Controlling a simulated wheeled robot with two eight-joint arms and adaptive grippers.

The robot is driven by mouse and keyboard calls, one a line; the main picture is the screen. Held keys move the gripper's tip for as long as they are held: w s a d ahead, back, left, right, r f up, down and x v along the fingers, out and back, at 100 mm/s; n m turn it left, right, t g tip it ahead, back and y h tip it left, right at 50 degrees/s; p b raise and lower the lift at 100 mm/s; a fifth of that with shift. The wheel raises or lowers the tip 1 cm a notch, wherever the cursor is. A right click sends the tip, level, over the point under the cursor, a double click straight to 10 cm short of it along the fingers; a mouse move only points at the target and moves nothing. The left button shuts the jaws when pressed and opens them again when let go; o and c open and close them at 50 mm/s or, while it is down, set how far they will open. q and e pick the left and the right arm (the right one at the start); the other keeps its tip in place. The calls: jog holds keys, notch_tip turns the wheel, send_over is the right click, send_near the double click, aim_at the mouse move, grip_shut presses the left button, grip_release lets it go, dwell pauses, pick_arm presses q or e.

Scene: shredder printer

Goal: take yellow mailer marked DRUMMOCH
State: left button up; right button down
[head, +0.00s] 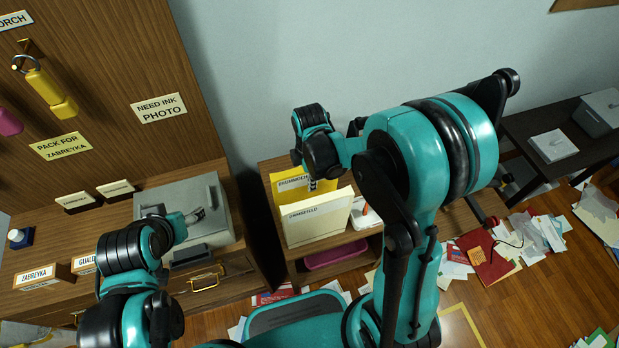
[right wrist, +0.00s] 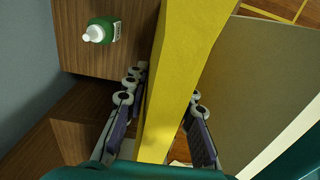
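The yellow mailer (head: 285,188) stands upright on the wooden cabinet, behind a cream folder (head: 318,218). Its label appears to read DRUMMOCH, partly blurred. In the right wrist view the yellow mailer (right wrist: 185,60) runs between the two fingers of my right gripper (right wrist: 168,88). The fingers stand apart on either side, with a visible gap near the right pad. In the head view my right gripper (head: 314,184) is at the mailer's upper right edge, mostly hidden by my wrist. My left gripper (head: 194,216) is over the grey box at the left; its finger opening is unclear.
A grey metal box (head: 185,190) sits on the left wooden desk. A green bottle (right wrist: 103,31) stands on wood near the right gripper. A white tray (head: 366,213) is right of the cream folder. Papers and a red folder (head: 487,258) litter the floor.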

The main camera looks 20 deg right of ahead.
jog(key=shift+r, duration=0.15)
jog(key=shift+r+p, duration=0.75)
jog(key=shift+r, duration=0.15)
notch_tip(320, 180, up, 21)
jog(key=p, duration=1.5)
jog(key=shift+r+p, duration=0.15)
jog(key=shift+p, duration=0.25)
